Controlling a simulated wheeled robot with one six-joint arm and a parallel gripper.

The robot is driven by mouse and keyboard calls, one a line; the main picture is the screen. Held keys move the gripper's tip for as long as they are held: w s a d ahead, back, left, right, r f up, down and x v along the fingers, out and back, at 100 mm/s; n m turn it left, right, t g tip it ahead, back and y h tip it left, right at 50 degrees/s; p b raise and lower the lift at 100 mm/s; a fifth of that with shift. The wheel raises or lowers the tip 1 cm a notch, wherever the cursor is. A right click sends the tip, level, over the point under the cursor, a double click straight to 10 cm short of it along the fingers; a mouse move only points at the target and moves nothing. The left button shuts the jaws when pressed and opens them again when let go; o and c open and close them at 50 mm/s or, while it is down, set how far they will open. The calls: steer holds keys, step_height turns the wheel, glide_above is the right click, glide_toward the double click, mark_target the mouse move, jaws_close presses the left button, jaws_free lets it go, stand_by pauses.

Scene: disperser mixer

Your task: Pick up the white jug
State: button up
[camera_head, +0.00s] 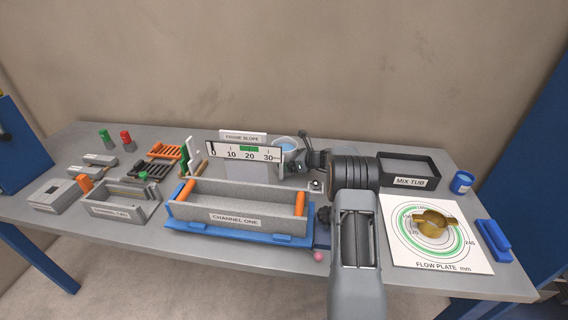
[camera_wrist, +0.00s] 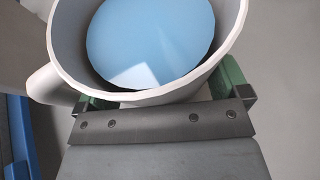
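The white jug (camera_wrist: 66,60) fills the upper part of the wrist view, with blue liquid inside and its handle at the left. In the head view, the jug (camera_head: 287,139) stands at the back of the bench, its lower part hidden behind the scale plate and my gripper. My gripper (camera_wrist: 168,88) has its green-padded fingers spread wide, one on each side of the jug's lower body. In the head view, my gripper (camera_head: 289,160) is beside the jug, its fingertips partly hidden. I cannot tell whether the pads touch the jug.
The frame slope scale (camera_head: 243,152) stands close in front of the jug. The channel one trough (camera_head: 238,204) lies before it. The black mix tub (camera_head: 409,168) is behind my arm at the right. The flow plate (camera_head: 437,258) and a blue cup (camera_head: 462,183) are further right.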

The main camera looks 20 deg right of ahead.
steer(key=c, duration=0.4)
steer(key=shift+r, duration=0.15)
steer(key=shift+r, duration=0.55)
steer(key=s+d+r, duration=0.2)
steer(key=s+r, duration=0.1)
steer(key=r, duration=0.1)
steer(key=s+d+r+b, duration=0.1)
steer(key=s+d+r, duration=0.2)
steer(key=s, duration=0.1)
steer(key=s+d+r, duration=0.3)
steer(key=s+r, duration=0.1)
steer(key=shift+s+d+r+b, duration=0.1)
steer(key=shift+s+r+b, duration=0.1)
steer(key=shift+r+b, duration=0.15)
